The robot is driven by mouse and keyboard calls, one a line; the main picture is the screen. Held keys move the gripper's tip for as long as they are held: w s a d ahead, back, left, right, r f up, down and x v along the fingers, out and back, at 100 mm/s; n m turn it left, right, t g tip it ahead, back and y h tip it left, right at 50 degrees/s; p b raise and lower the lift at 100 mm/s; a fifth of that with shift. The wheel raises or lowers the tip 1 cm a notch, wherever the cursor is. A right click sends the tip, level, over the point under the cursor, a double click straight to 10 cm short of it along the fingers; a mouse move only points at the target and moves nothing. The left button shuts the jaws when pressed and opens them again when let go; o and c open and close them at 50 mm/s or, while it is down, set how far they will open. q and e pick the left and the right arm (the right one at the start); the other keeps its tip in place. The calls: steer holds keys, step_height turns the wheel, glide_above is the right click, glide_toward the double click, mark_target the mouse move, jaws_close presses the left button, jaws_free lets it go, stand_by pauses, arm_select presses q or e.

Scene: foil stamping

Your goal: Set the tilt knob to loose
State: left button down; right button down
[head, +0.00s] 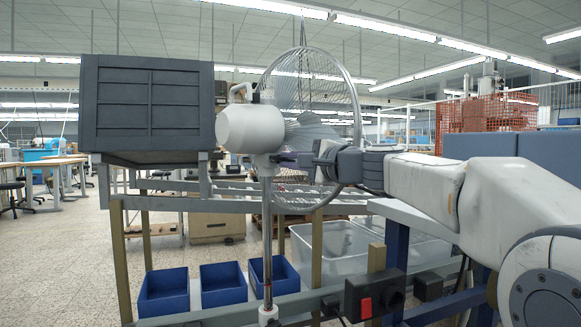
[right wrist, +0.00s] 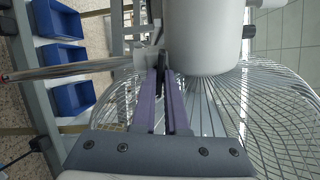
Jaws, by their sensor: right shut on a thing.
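A standing fan has a white motor housing (head: 250,128), a round wire cage (head: 318,100) and a thin metal pole (head: 267,230). In the right wrist view the housing (right wrist: 203,38) and cage (right wrist: 265,110) lie close beyond my fingers. My right gripper (head: 280,158) reaches in from the right, at the joint just under the housing. In the right wrist view its fingers (right wrist: 161,68) are shut on a small dark piece (right wrist: 162,60) at this joint, which appears to be the tilt knob. The fingers hide most of it, so its setting cannot be read. My left gripper is not in view.
A dark grey louvred box (head: 148,105) stands on the frame left of the fan. Blue bins (head: 163,293) sit low at the left. A clear tub (head: 335,245) stands behind the pole. A black box with a red switch (head: 375,296) is low in front.

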steer(key=n+b, duration=0.1)
steer(key=n, duration=0.1)
steer(key=shift+n+b, duration=0.3)
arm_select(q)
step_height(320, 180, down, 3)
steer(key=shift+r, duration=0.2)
arm_select(e)
steer(key=c, duration=0.9)
jaws_free()
steer(key=shift+c, duration=0.2)
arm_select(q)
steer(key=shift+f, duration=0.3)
arm_select(e)
steer(key=v, duration=1)
steer(key=shift+s+d, duration=0.2)
steer(key=shift+f, duration=0.1)
